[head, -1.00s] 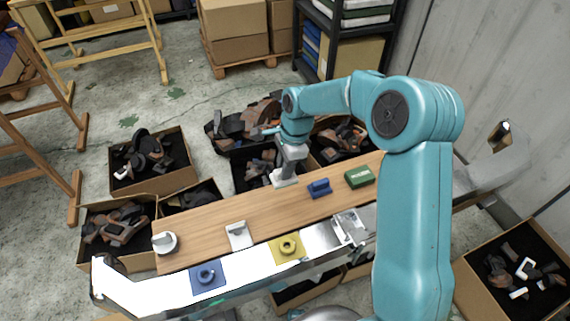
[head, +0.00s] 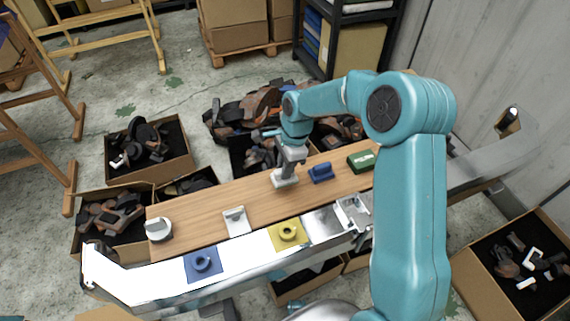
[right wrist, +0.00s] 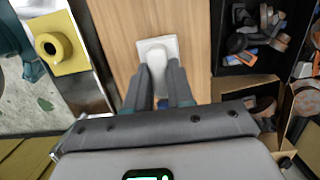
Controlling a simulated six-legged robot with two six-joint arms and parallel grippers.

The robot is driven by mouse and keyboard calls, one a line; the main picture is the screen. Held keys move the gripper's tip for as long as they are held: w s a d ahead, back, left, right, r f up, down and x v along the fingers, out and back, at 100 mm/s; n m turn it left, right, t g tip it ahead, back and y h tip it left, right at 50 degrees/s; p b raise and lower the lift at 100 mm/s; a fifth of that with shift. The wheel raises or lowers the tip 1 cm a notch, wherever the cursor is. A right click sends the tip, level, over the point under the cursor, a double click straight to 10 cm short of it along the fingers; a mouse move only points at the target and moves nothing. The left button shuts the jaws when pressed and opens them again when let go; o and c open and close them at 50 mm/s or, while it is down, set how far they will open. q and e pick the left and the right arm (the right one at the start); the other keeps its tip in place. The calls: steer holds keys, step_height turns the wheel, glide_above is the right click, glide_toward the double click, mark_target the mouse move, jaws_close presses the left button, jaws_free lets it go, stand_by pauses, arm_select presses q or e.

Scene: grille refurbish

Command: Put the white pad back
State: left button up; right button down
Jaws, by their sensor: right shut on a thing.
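A white pad (head: 285,179) with an upright handle is at the far edge of the wooden board (head: 195,215), left of a blue block. My right gripper (head: 287,167) is shut on its handle from above. In the right wrist view the pad (right wrist: 151,45) shows flat over the wood, with the two fingers (right wrist: 159,82) on either side of the handle. Whether its underside touches the board I cannot tell. A second white piece with a handle (head: 236,221) and a round white piece (head: 158,228) stand further left on the board. My left gripper is not in view.
The blue block (head: 320,172) and a green block (head: 361,161) stand right of the pad. Yellow (head: 288,234) and blue (head: 202,263) plates with rings lie on the metal strip in front. Boxes of dark parts (head: 150,151) surround the bench. The board's middle is clear.

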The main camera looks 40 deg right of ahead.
steer(key=shift+f+b, duration=0.95)
steer(key=shift+f, duration=0.75)
steer(key=shift+f, duration=0.25)
steer(key=c, duration=0.9)
jaws_free()
steer(key=d+r+p, duration=0.3)
steer(key=r, duration=1.3)
steer(key=shift+s, duration=0.35)
steer(key=shift+s, duration=0.15)
